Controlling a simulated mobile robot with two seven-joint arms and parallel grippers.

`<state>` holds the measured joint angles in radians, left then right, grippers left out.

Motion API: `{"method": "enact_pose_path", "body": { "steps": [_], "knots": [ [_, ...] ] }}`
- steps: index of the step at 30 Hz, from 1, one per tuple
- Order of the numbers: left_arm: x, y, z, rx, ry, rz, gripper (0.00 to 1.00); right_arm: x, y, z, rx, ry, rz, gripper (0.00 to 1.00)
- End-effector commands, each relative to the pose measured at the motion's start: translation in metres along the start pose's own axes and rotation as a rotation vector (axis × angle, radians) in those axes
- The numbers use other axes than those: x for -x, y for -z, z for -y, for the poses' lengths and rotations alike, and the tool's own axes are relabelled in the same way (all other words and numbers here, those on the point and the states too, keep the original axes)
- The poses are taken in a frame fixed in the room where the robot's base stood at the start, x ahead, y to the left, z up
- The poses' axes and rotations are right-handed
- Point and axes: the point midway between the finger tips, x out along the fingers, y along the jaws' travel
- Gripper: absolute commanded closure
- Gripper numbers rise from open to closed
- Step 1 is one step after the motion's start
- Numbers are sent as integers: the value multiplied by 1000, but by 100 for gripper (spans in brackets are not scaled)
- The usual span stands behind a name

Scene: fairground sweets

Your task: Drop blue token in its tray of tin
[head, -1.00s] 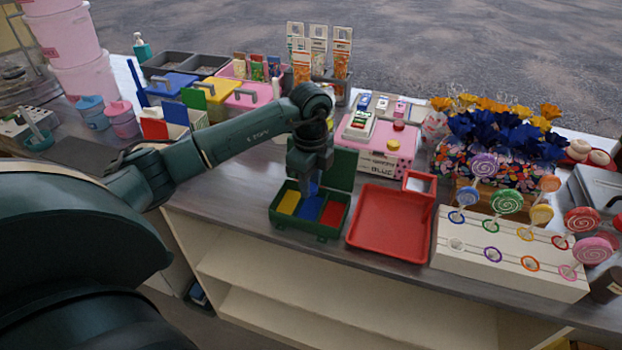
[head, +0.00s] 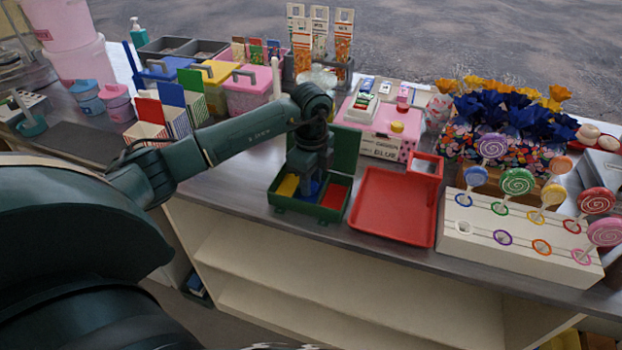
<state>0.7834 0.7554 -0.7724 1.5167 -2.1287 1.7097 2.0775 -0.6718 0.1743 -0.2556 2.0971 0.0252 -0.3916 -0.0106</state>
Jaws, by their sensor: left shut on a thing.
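The green tin (head: 303,211) stands open on the counter, its lid raised at the back. It has a yellow tray (head: 287,186) at left, a blue tray (head: 308,191) in the middle and a red tray (head: 335,197) at right. My left gripper (head: 309,181) points down into the tin over the blue tray, shut on the blue token. The token is mostly hidden by the fingers and hard to tell from the blue tray below. I cannot tell whether it touches the tray floor. My right gripper is out of view.
A red tray (head: 390,212) lies right of the tin, and a white lollipop stand (head: 520,250) is farther right. A pink box (head: 385,130) stands behind. Card holders (head: 175,120) and lidded tubs (head: 245,95) stand at the back left.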

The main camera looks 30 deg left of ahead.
Motion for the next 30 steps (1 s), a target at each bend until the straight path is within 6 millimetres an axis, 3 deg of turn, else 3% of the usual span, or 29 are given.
{"method": "enact_pose_path", "body": {
  "steps": [12, 13, 21, 30],
  "knots": [
    [-4, 1, 0, 0, 0, 0, 92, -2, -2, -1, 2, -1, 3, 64],
    [-4, 0, 0, 0, 0, 0, 69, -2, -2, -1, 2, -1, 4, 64],
    [-4, 0, 0, 0, 0, 0, 47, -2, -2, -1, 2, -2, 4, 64],
    [2, 0, 0, 0, 1, 0, 46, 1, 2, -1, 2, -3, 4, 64]
  ]
}}
